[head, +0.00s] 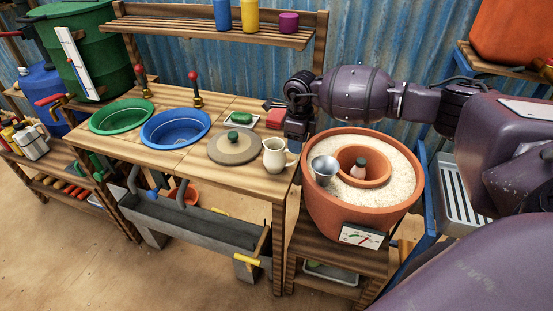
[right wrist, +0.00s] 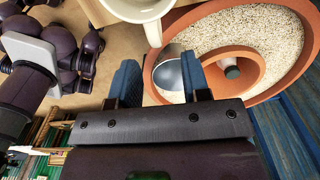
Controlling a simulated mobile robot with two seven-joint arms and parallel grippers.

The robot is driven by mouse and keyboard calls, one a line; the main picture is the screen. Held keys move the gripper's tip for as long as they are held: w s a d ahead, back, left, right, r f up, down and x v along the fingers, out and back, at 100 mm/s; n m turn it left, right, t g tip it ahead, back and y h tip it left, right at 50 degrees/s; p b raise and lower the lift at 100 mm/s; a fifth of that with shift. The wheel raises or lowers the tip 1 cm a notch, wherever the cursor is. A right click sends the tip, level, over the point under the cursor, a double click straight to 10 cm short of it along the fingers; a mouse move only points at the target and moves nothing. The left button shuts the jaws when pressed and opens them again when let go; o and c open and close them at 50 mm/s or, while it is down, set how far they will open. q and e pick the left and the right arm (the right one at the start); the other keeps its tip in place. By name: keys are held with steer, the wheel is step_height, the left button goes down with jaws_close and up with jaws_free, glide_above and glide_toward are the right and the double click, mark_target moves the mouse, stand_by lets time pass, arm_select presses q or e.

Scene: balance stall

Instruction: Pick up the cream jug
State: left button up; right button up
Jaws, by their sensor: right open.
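The cream jug (head: 275,156) stands upright at the right front corner of the wooden bench, its handle on the right. My right gripper (head: 297,132) is just above and right of it, at the bench's right edge. In the right wrist view the jug (right wrist: 138,8) shows in part at the top, cut off by the frame, with its handle pointing down. The gripper's two blue fingers (right wrist: 160,78) are apart, with nothing held between them. The jug is beyond the fingertips. My left gripper is in neither view.
A terracotta pot (head: 332,205) of pale grains, with a metal scoop (head: 324,168), stands close to the jug's right. A round stone lid (head: 232,150) is just left of the jug. Blue (head: 176,128) and green (head: 122,116) basins sit farther left. A shelf (head: 215,35) runs behind.

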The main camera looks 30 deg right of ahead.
mark_target(296, 161)
steer(key=shift+a+f, duration=0.1)
steer(key=shift+f, duration=3.5)
jaws_close()
steer(key=shift+r, duration=0.1)
